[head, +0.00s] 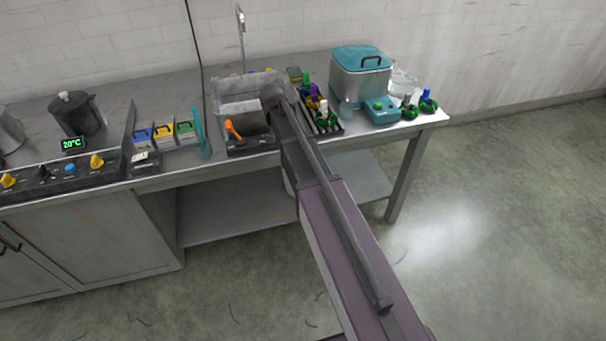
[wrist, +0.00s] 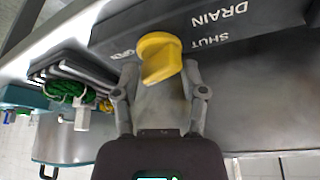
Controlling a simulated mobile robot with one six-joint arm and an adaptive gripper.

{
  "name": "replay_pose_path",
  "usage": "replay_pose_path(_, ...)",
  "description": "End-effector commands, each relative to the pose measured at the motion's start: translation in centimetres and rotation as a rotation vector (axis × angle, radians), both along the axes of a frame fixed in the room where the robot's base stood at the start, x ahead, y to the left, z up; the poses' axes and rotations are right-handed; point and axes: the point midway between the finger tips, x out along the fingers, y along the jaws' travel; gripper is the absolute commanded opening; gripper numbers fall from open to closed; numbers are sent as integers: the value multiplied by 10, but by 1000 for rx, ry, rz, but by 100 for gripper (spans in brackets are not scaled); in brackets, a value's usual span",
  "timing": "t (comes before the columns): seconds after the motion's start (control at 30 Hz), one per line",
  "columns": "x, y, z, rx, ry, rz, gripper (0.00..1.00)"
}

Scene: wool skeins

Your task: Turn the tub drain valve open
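The drain valve handle (wrist: 160,56) is yellow in the wrist view, set on a dark panel (wrist: 235,22) lettered DRAIN and SHUT. Another label left of the handle is partly hidden. In the head view the handle (head: 232,130) looks orange, at the front of the grey tub (head: 241,108). My gripper (wrist: 161,76) is open, its fingers on either side of the handle in the wrist view. I cannot tell whether they touch it. In the head view my arm crosses the tub's right side, and the fingers cannot be made out.
A dark rack with colored skeins (head: 322,115) stands right of the tub, near a teal-lidded steel pot (head: 360,73). A faucet (head: 241,30) rises behind.

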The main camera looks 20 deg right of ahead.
Motion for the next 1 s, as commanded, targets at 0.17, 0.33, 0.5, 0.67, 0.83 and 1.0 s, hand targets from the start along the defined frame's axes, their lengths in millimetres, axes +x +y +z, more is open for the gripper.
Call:
replay_pose_path(0.17, -1, -1, 0, 0, 0, 100, 54)
replay_pose_path(0.33, 0, -1, 0, 0, -1, 196, 54)
replay_pose_path(0.5, 0, -1, 0, 1, -1, 290, 54)
replay_pose_path(0.67, 0, -2, 0, 0, 0, 377, 54)
replay_pose_path(0.83, -6, -1, 17, -1, 0, 391, 54)
replay_pose_path(1.0, -12, -1, 31, -1, 0, 391, 54)
